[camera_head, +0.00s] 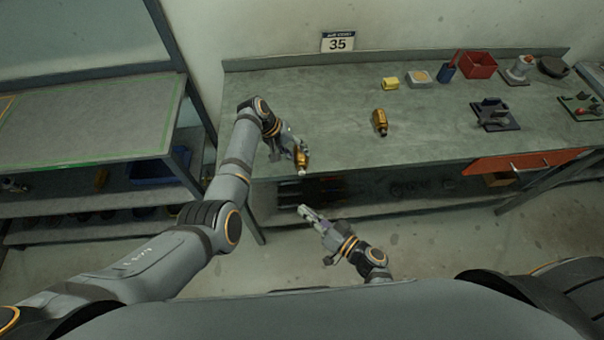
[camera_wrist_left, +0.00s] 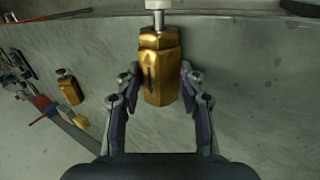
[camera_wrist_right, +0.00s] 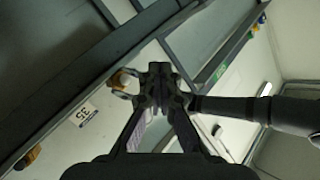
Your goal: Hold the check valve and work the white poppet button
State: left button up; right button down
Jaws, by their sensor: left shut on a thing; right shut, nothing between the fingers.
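The brass check valve (camera_head: 303,158) is held by my left gripper (camera_head: 297,150) off the front left of the bench. In the left wrist view the valve (camera_wrist_left: 160,75) sits between the two fingers, its white poppet button (camera_wrist_left: 158,5) at the top edge, partly cut off. In the head view the white button (camera_head: 301,172) points down toward my right gripper. My right gripper (camera_head: 305,212) is shut and empty, below and apart from the button.
The bench's front edge lies close to both grippers. A shelf unit (camera_head: 90,120) stands left.

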aim_at(302, 173)
jog(key=shift+w, duration=0.15)
jog(key=w, duration=0.8)
jog(key=shift+w+d, duration=0.15)
jog(key=shift+w, duration=0.1)
jog(key=shift+w, duration=0.1)
dwell(1.3)
jog(key=shift+w, duration=0.3)
jog(key=shift+w, duration=0.7)
dwell(0.7)
dwell(0.4)
jog(key=shift+s, duration=1.15)
